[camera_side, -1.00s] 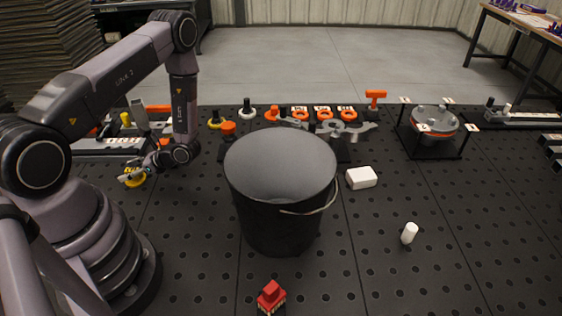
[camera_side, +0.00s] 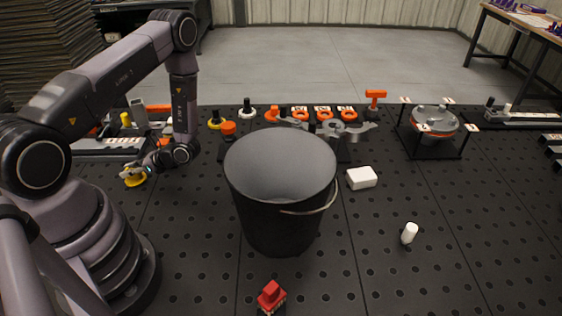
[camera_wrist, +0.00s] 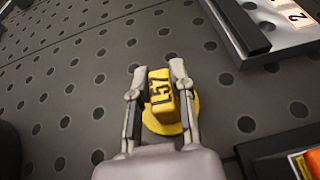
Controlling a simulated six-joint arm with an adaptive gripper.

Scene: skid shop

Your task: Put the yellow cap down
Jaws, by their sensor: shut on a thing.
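The yellow cap (camera_wrist: 160,92) shows in the wrist view, with a block-shaped top marked "L57" and a round yellow base below it. My gripper (camera_wrist: 152,80) is shut on the block-shaped top, one finger on each side. In the side view the yellow cap (camera_side: 134,180) is small, at the left, low over the black perforated table top. My gripper (camera_side: 143,171) is at it there. I cannot tell whether the base touches the table.
A large black bucket (camera_side: 262,215) stands in the middle of the table (camera_side: 190,240). A white block (camera_side: 361,178), a white cylinder (camera_side: 409,233) and a red part (camera_side: 271,294) stand around it. Orange rings and other parts line the back. Bare table lies left of the bucket.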

